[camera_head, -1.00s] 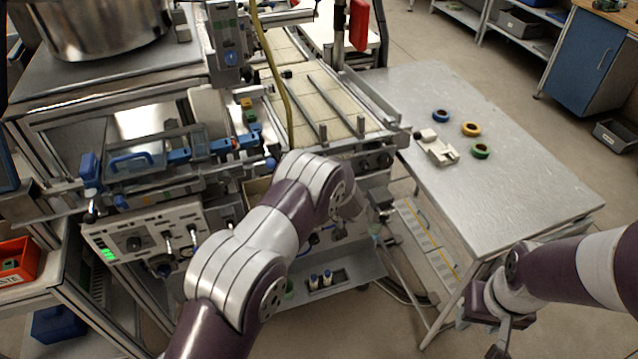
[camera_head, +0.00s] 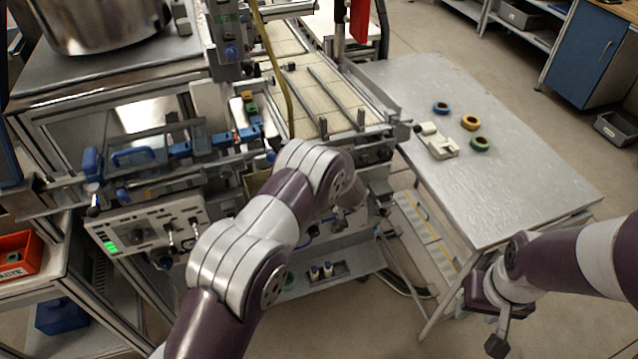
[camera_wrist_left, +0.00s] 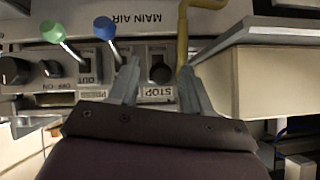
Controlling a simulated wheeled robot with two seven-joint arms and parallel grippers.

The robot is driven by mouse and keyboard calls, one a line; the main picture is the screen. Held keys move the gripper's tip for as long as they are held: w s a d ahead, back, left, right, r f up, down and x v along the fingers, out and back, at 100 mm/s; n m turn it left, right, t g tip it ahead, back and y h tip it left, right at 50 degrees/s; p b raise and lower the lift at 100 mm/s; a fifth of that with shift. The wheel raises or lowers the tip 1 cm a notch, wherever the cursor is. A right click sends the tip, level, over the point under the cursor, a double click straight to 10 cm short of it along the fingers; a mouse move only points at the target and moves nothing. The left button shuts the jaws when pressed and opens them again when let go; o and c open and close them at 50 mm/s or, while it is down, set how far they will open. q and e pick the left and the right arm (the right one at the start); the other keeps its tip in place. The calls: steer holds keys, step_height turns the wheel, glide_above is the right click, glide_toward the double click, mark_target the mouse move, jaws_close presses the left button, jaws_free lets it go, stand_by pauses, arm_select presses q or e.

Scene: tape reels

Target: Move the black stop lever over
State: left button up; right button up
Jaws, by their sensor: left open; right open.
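In the left wrist view, the black stop lever (camera_wrist_left: 160,73) stands at the panel above the STOP label (camera_wrist_left: 158,92). My left gripper (camera_wrist_left: 160,82) is open, with one finger on each side of the lever; I cannot tell whether either touches it. A green-tipped lever (camera_wrist_left: 54,33) and a blue-tipped lever (camera_wrist_left: 104,29) stand left of it. In the head view my left arm (camera_head: 265,235) reaches toward the machine and its gripper is not clearly seen. My right gripper (camera_head: 490,325) is open and empty at the lower right, in front of the table.
A yellow bent tube (camera_wrist_left: 183,35) runs close to the right finger, with a pale box-like part (camera_wrist_left: 275,80) beside it. In the head view, the metal table (camera_head: 520,185) holds several tape rings and a beige fixture (camera_head: 438,146). Another control panel (camera_head: 150,235) is at left.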

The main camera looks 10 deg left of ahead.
arm_select(q)
steer(key=v, duration=1.2)
steer(key=shift+b, duration=0.45)
steer(key=shift+s+d+r, duration=0.1)
steer(key=shift+d+r, duration=0.05)
steer(key=s+d+f+m+g+h, duration=0.2)
steer(key=s+d+m+g+h, duration=0.1)
steer(key=s+d+h, duration=0.45)
steer(key=s+a+r+m+g, duration=0.1)
steer(key=s+a+r, duration=0.2)
steer(key=s+a, duration=0.4)
steer(key=s+a+r+m+g+y, duration=0.1)
steer(key=s+a+r+g, duration=0.1)
steer(key=s+a+r, duration=0.2)
steer(key=shift+s+a+r+g, duration=0.35)
steer(key=shift+s+a, duration=1.3)
steer(key=shift+s, duration=2.2)
